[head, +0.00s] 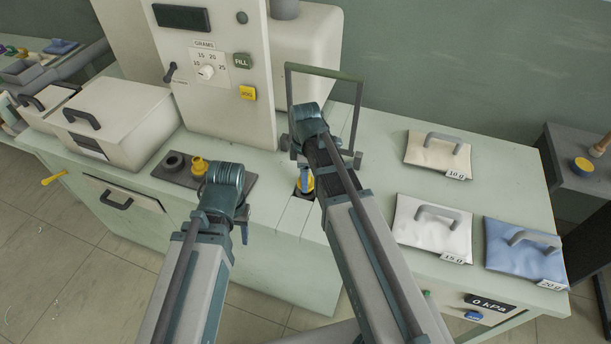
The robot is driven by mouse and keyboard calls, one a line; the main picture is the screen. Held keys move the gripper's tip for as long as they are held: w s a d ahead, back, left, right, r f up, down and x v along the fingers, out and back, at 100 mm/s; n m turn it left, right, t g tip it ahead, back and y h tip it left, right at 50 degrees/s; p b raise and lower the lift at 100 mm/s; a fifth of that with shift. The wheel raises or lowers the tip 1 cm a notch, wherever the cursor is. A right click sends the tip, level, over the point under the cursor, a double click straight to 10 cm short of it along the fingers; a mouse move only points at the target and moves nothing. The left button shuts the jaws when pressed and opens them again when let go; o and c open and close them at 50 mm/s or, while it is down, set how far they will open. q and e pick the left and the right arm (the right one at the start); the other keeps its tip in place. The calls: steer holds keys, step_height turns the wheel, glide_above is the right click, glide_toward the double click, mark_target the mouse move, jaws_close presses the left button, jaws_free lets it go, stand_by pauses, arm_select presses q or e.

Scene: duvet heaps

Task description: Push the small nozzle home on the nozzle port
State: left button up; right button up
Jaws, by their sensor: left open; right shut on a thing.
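My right gripper (305,185) points down at the counter beside the filling machine, largely hidden behind its own wrist and arm. It is shut on a small yellow piece (309,184), which appears to be the small nozzle. A dark patch shows around the piece at counter level; I cannot tell whether this is the nozzle port or how far the piece is seated. My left gripper (243,230) is open, in front of the counter's front edge, mostly hidden by its wrist. A yellow nozzle-like part (199,167) and a dark ring (174,162) sit on a dark mat (233,186).
The filling machine (216,110) with a grams dial stands behind. Handled packets marked 10 g (437,153), 15 g (431,232) and 20 g (521,255) lie on the right. A lidded white box (115,115) stands left.

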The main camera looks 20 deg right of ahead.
steer(key=shift+f+b, duration=1.75)
steer(key=o, duration=1.4)
steer(key=shift+r, duration=0.1)
steer(key=shift+o, duration=0.2)
step_height(320, 180, up, 14)
steer(key=p, duration=1.4)
steer(key=shift+s, duration=0.1)
steer(key=s+a+m+h, duration=0.1)
steer(key=s+a+m, duration=0.9)
steer(key=s, duration=0.4)
steer(key=shift+s, duration=0.15)
